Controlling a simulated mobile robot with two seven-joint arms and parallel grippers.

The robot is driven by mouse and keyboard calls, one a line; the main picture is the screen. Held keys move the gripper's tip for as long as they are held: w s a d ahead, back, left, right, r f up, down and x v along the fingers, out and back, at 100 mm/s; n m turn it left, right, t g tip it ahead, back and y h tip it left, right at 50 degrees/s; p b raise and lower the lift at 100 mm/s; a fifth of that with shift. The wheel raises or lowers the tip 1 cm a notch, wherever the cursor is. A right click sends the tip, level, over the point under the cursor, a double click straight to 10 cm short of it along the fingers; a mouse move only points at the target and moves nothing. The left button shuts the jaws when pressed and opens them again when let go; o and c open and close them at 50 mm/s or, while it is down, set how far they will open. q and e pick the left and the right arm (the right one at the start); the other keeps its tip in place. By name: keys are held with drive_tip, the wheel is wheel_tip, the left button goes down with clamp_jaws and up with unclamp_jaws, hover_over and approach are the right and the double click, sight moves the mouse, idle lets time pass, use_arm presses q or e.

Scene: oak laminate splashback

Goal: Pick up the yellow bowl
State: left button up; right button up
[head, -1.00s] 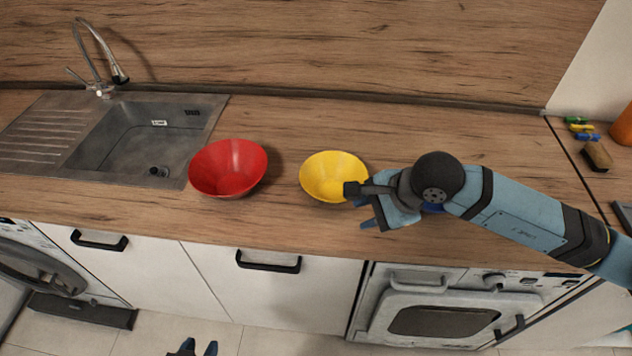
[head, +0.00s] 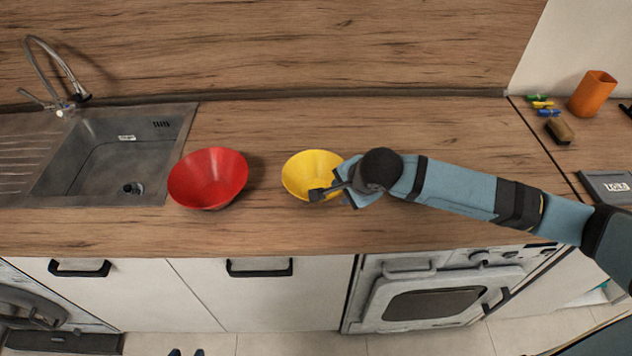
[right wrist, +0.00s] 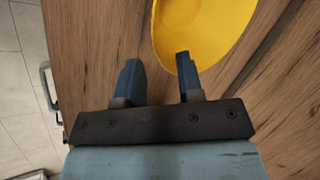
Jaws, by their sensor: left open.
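The yellow bowl (head: 308,172) stands upright on the wooden worktop, right of the red bowl, and looks empty. Part of it also shows at the top of the right wrist view (right wrist: 205,25). My right gripper (head: 334,197) is at the bowl's front right side. In the right wrist view its fingers (right wrist: 158,62) are apart with nothing between them. One fingertip overlaps the bowl's edge; I cannot tell whether it touches. Only the tips of my left gripper (head: 186,352) show, apart, at the bottom of the head view, well below the worktop and far from the bowl.
A red bowl (head: 208,178) stands left of the yellow one, with a gap between. A sink with a tap (head: 62,105) lies further left. Worktop behind the bowls is clear.

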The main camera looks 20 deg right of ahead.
drive_tip(key=shift+w+a+f, duration=0.1)
drive_tip(key=shift+w+f, duration=0.15)
drive_tip(key=shift+f, duration=0.05)
drive_tip(key=p+x, duration=0.1)
drive_tip(key=x, duration=0.3)
drive_tip(key=shift+a+f, duration=0.1)
drive_tip(key=shift+f, duration=0.1)
drive_tip(key=shift+c, duration=0.4)
clamp_jaws()
